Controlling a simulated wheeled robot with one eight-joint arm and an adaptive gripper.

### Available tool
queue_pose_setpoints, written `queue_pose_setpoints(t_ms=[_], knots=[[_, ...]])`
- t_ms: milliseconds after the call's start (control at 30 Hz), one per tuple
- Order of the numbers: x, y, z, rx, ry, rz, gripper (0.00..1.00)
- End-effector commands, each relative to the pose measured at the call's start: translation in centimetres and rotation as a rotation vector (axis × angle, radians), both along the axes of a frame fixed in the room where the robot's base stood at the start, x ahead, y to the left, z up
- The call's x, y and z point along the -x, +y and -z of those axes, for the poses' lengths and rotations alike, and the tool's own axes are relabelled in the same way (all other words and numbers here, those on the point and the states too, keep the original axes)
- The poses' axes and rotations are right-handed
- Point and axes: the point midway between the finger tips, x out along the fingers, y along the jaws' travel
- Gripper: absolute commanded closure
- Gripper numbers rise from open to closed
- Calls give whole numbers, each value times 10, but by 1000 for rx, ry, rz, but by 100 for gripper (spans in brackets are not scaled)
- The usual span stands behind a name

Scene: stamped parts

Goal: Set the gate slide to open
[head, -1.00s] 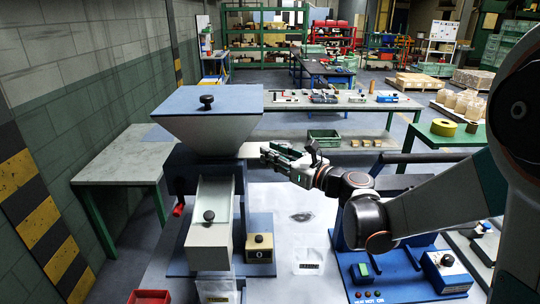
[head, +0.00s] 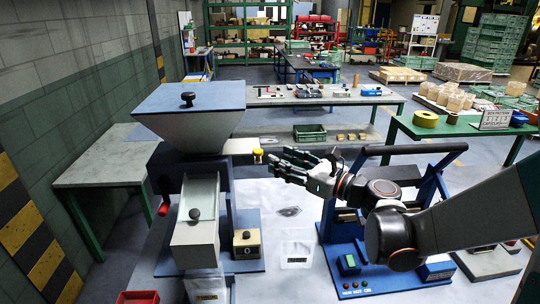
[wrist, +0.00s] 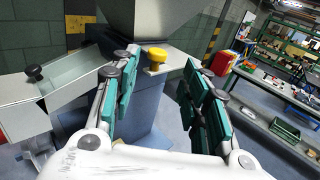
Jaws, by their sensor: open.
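The gate slide (head: 241,146) is a pale flat plate sticking out to the right from under the blue hopper (head: 188,122). A yellow knob (head: 257,154) stands at its outer end. My gripper (head: 277,166) is open, just right of the knob, with its fingers pointing at it. In the wrist view, the yellow knob (wrist: 157,55) shows upright between the two green-padded fingers of my gripper (wrist: 160,64). There is a gap on each side and nothing is held. The slide's inner end is hidden under the hopper.
A sloping chute (head: 203,198) with a black knob lies left of the slide. A blue frame with a dark handle (head: 418,149) stands close right, behind my arm.

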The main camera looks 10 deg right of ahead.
Motion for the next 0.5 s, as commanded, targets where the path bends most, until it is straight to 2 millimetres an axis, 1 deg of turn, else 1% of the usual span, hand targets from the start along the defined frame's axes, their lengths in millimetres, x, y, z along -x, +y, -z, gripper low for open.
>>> queue_pose_setpoints(t_ms=[67, 200, 333, 500], knots=[[9, -10, 0, 0, 0, 4, 58], [19, -18, 0, 0, 0, 2, 58], [23, -21, 0, 0, 0, 0, 58], [23, -21, 0, 0, 0, -1, 58]])
